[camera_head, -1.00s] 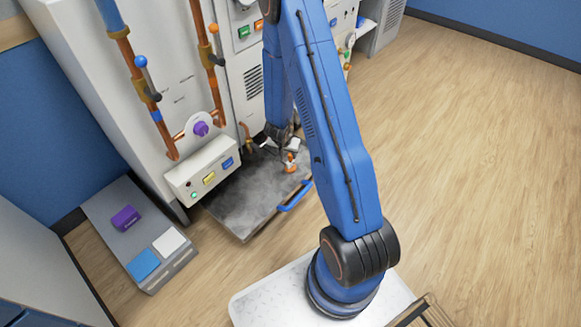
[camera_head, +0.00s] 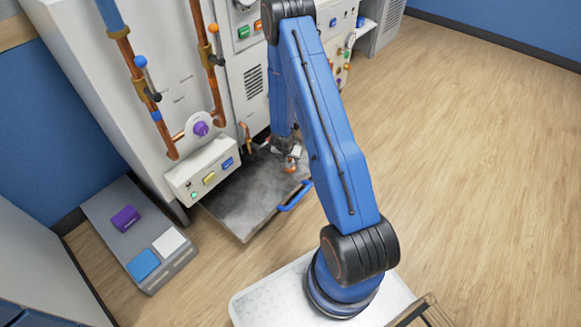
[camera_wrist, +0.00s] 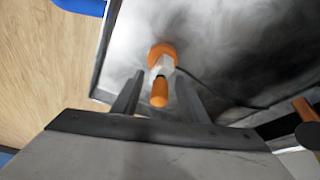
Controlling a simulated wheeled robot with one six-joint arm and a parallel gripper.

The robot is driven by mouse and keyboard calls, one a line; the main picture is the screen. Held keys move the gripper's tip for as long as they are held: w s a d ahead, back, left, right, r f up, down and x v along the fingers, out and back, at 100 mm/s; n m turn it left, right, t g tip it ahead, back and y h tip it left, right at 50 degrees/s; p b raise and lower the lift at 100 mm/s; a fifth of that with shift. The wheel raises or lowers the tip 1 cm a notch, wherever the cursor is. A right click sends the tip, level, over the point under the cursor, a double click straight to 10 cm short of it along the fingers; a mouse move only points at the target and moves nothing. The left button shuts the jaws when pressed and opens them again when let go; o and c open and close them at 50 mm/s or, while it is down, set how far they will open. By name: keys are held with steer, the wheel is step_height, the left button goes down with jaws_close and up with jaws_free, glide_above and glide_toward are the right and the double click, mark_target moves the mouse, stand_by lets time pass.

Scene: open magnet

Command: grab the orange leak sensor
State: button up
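The orange leak sensor (camera_wrist: 160,56) shows in the wrist view as an orange ring and an orange knob with a pale middle part. A dark cable runs from it to the right over the grey tray (camera_wrist: 215,40). My gripper (camera_wrist: 160,88) is open, its two dark fingers one on each side of the sensor's near end. I cannot tell whether they touch it. In the head view the sensor (camera_head: 291,167) is a small orange spot at the right of the tray (camera_head: 240,205), partly hidden by my gripper (camera_head: 287,155).
A blue handle (camera_head: 295,196) runs along the tray's front edge. The white cabinet with copper pipes (camera_head: 205,70) stands behind the tray. A copper piece (camera_wrist: 302,108) shows at the right in the wrist view. A grey platform with a purple block (camera_head: 125,218) lies at the left.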

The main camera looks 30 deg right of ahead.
steer(key=shift+x, duration=1.45)
steer(key=shift+w+r, duration=0.1)
jaws_close()
